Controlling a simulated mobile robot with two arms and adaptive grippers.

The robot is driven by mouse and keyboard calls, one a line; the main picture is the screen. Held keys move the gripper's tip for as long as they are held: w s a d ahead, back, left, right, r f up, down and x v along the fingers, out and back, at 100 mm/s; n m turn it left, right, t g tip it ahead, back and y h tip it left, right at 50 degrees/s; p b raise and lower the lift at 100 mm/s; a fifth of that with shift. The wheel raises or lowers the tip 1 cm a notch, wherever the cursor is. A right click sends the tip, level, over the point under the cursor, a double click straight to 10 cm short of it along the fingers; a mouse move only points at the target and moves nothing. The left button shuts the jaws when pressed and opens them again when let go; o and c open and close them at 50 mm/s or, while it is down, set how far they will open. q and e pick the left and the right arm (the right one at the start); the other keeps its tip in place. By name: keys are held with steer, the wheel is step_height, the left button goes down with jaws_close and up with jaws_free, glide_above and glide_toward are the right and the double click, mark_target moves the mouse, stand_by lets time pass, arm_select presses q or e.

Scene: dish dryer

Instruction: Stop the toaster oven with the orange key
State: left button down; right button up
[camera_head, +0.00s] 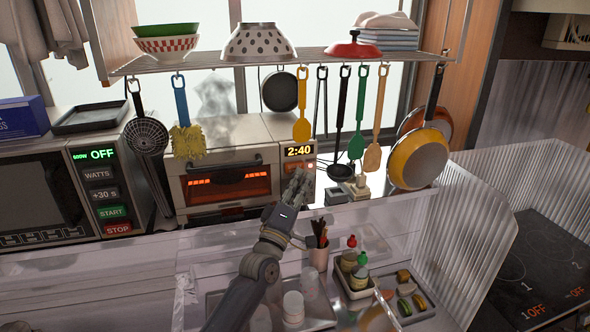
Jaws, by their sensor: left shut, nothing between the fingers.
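The toaster oven (240,128) stands on the counter at the middle, with its heating elements glowing orange behind the door window (229,186). Its display (299,151) reads 2:40. The gripper hides the lower part of the panel. My right gripper is not in view.
A microwave (98,185) with its own keys stands left of the oven. Utensils hang from the shelf (210,62) above, including a yellow spatula (302,105) close over the display. Bottles (350,255) and trays are below. A stovetop (540,265) is at right.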

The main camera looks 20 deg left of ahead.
arm_select(q)
steer(key=shift+w, duration=0.15)
steer(key=shift+w+a+b, duration=0.25)
steer(key=shift+b, duration=0.05)
stand_by(0.3)
steer(key=shift+w+a+b, duration=0.45)
steer(key=shift+w+b, duration=0.2)
steer(key=shift+b, duration=0.1)
stand_by(0.8)
stand_by(0.4)
steer(key=shift+s+d+p, duration=0.7)
steer(key=shift+s+p, duration=0.2)
steer(key=shift+s, duration=0.15)
